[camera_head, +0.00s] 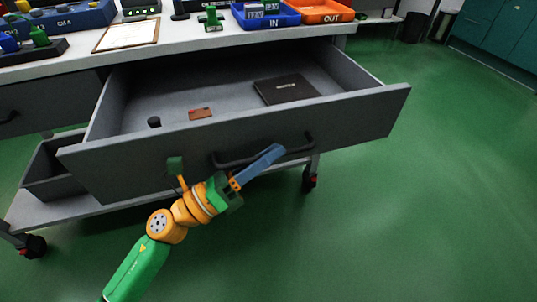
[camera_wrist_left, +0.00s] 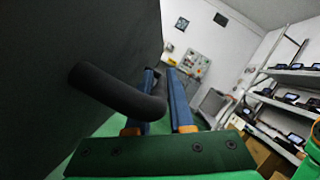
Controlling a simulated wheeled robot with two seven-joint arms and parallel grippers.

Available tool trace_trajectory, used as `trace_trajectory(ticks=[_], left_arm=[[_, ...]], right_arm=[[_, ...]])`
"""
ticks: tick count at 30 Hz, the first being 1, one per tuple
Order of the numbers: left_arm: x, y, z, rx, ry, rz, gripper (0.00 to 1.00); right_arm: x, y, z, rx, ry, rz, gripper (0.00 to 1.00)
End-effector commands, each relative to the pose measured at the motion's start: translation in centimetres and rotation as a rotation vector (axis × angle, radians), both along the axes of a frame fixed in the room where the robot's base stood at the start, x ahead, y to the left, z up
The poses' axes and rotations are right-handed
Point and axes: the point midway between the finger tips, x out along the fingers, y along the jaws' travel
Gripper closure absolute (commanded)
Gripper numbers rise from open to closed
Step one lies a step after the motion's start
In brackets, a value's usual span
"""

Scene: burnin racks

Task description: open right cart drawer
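The right cart drawer (camera_head: 355,118) is pulled well out from under the worktop in the head view, its inside showing. Its dark bar handle (camera_head: 232,161) is on the front panel. My left gripper (camera_head: 268,158) is at the handle, with a blue finger crossing in front of its right part. In the left wrist view the two blue fingers (camera_wrist_left: 166,95) are apart with a gap between them. The handle (camera_wrist_left: 115,92) curves out from the dark drawer front and overlaps the left finger; I cannot tell whether it lies between the fingers. My right gripper is not in view.
The drawer holds a dark flat case (camera_head: 287,90), a small reddish-brown item (camera_head: 200,113) and a small black item (camera_head: 154,122). A blue IN tray (camera_head: 265,18) and an orange OUT tray (camera_head: 322,13) stand on top. Green floor (camera_head: 440,190) is clear to the right.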

Motion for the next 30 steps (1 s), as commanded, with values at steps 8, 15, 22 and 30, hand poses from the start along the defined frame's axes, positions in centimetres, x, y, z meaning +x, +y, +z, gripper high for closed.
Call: trace_trajectory(ticks=[8, 15, 22, 30], left_arm=[[0.0, 0.0, 0.0, 0.000, 0.000, 0.000, 0.73], [-1.9, 3.2, -1.8, 0.002, 0.005, 0.002, 0.73], [-3.5, 5.7, -2.4, 0.000, 0.001, 0.000, 0.73], [-3.5, 5.8, -2.3, 0.000, -0.001, -0.001, 0.73]], right_arm=[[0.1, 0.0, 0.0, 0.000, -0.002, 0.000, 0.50], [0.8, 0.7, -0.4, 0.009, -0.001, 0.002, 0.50], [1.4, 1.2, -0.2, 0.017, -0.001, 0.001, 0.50], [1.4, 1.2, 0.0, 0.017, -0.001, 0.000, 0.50]])
